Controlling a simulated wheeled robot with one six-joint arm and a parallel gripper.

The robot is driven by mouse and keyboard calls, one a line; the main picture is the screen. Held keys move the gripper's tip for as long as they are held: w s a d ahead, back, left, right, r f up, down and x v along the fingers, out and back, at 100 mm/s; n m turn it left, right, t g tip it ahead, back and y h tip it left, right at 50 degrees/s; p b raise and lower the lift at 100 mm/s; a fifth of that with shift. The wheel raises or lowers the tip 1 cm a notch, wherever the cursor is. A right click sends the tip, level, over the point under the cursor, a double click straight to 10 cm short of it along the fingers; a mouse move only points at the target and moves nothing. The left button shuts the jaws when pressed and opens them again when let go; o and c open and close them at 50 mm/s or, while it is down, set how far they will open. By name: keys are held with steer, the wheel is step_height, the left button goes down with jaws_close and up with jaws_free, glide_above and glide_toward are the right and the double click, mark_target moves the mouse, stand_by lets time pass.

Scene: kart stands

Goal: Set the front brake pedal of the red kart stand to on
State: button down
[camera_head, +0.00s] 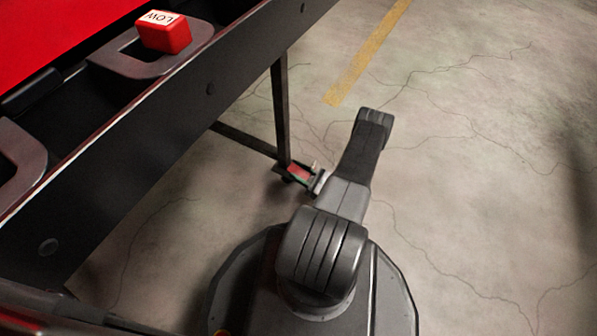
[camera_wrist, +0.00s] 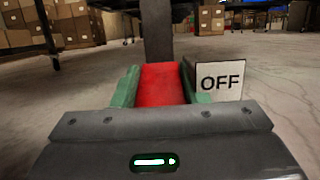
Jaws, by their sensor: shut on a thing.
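The red pedal (camera_wrist: 163,84) sits between the green finger pads of my gripper (camera_wrist: 160,92) in the wrist view. A white plate reading OFF (camera_wrist: 220,83) stands just right of it. In the head view my gripper (camera_head: 303,174) is low, beside a dark leg of the kart stand (camera_head: 281,105), with a bit of red showing between its fingers. The gripper is shut on this red pedal. The fingers hide the pedal's sides, and I cannot tell its exact angle.
The stand's dark side rail (camera_head: 150,130) runs along the left, above floor level. A red block marked LOW (camera_head: 165,33) sits in a grey bracket on top. Cracked concrete floor (camera_head: 470,180) is clear to the right, with a yellow stripe (camera_head: 370,50). Cardboard boxes (camera_wrist: 75,25) stand far back.

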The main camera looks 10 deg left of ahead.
steer(key=c, duration=0.8)
jaws_free()
steer(key=shift+c, duration=0.2)
steer(key=v, duration=0.7)
steer(key=shift+d+p, duration=0.3)
steer(key=shift+p, duration=0.15)
steer(key=shift+s, duration=0.1)
